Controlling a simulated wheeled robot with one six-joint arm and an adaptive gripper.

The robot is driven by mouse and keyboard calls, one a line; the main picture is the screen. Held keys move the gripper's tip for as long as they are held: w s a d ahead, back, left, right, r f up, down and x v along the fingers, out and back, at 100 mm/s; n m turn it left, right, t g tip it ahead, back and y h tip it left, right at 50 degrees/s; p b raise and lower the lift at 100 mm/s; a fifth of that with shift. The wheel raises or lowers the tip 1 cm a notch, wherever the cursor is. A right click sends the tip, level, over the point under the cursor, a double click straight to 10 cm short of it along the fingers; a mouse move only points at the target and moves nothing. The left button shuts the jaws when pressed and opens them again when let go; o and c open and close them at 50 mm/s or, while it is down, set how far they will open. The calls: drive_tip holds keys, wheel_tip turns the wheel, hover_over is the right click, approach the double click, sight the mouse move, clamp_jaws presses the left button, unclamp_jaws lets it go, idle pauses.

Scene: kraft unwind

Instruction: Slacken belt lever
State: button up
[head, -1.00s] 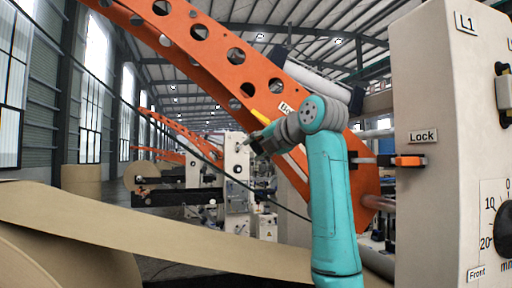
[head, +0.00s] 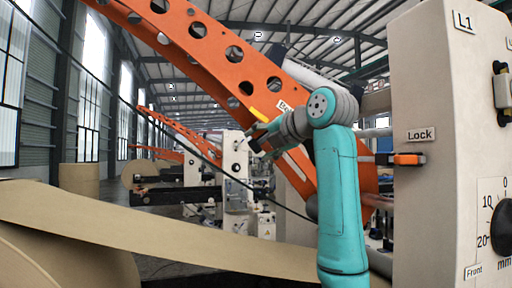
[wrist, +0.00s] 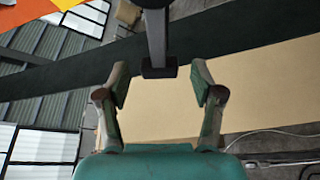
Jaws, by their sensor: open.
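My gripper (wrist: 160,85) is open, with its two fingers apart and nothing between the tips. In the wrist view a dark grey bar (wrist: 157,35) with a block at its end reaches from the top edge to just ahead of the fingertips; I cannot tell whether it is the belt lever. In the head view my gripper (head: 262,141) is beside the big orange arm (head: 215,60), just below a short yellow piece (head: 258,114) near a partly hidden label (head: 285,106). Contact cannot be told.
A grey panel (head: 430,70) with an orange lock handle (head: 409,159) and a black dial (head: 503,230) stands at the right. A brown kraft web (head: 150,232) runs across the front. A dark band (wrist: 60,75) crosses behind the bar in the wrist view.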

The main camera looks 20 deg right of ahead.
drive_tip(key=v, duration=0.9)
drive_tip(key=shift+s, duration=0.25)
